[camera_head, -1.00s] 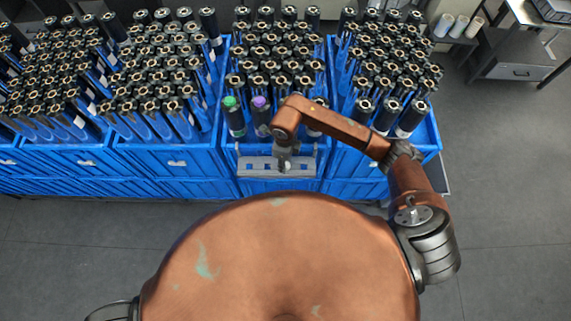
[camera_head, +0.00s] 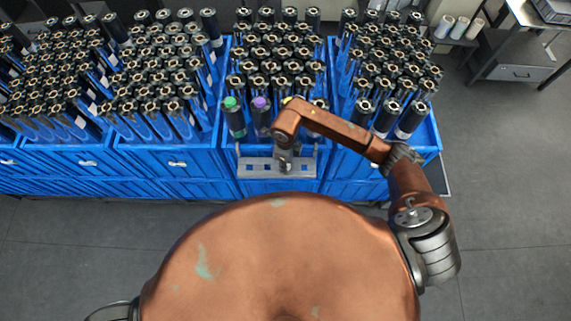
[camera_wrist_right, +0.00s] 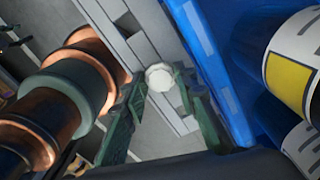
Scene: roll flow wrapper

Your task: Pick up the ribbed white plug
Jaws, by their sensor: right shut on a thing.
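The white plug (camera_wrist_right: 160,76) shows as a small round white end between the two fingertips of my right gripper (camera_wrist_right: 162,88) in the right wrist view. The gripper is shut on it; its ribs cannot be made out. Behind it is a grey metal holder (camera_wrist_right: 125,22). In the head view my right gripper (camera_head: 284,163) hangs over this holder, which has square openings, at the front of the middle blue crate. The plug is hidden there by the gripper and arm. My left gripper is not in view.
Blue crates (camera_head: 180,160) packed with upright black rolls stand in a row. At the front of the middle crate are a green-capped roll (camera_head: 231,104), a purple-capped roll (camera_head: 260,103) and a partly hidden yellow cap (camera_head: 287,99). Grey floor (camera_head: 505,220) is clear at right.

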